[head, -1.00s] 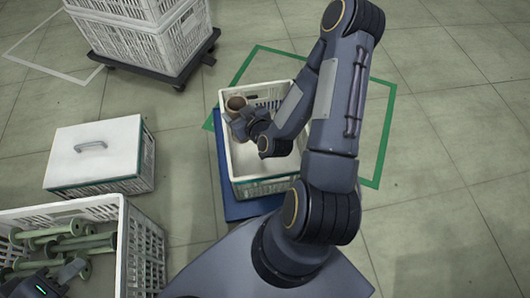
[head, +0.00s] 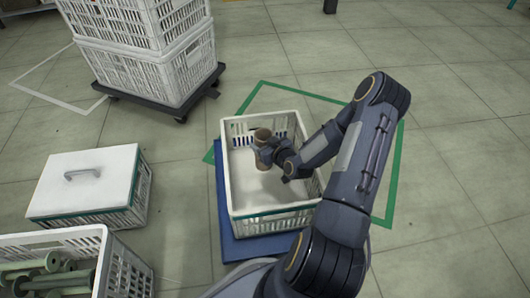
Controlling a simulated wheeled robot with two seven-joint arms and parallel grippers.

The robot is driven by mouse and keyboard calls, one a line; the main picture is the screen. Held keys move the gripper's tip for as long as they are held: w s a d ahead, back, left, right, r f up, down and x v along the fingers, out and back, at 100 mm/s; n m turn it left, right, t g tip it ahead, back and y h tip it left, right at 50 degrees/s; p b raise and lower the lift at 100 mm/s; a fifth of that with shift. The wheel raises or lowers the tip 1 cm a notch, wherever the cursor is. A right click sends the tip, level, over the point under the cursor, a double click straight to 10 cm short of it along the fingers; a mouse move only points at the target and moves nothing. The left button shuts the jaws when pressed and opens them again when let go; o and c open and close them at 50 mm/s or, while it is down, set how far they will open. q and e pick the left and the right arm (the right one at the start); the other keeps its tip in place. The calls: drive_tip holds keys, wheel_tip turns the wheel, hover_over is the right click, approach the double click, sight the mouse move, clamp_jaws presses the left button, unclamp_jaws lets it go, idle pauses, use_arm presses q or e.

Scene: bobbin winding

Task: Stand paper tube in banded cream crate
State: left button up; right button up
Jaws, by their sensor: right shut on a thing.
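The paper tube (head: 262,134) is brown and hollow and stands about upright, its open top facing up. My right gripper (head: 264,152) is shut on it from the right side, within the outline of the banded cream crate (head: 275,222). The tube's lower end shows below the fingers, but I cannot tell whether it touches the crate floor. The crate has a green band on its near side and a bare, light inside. My left gripper is not in view.
The crate rests on a blue base (head: 228,235) inside a green floor outline (head: 392,180). A white-lidded crate (head: 88,182) is at left, with a crate of green bobbins (head: 45,275) below it. Stacked white crates stand on a dark dolly (head: 172,104) behind.

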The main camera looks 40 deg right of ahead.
drive_tip(key=f, duration=0.1)
drive_tip(key=f+b, duration=0.1)
drive_tip(key=d+f+b, duration=0.1)
drive_tip(key=f, duration=0.1)
drive_tip(key=shift+w+f, duration=0.1)
drive_tip(key=shift+w, duration=0.2)
drive_tip(key=shift+f, duration=0.1)
drive_tip(key=o, duration=1)
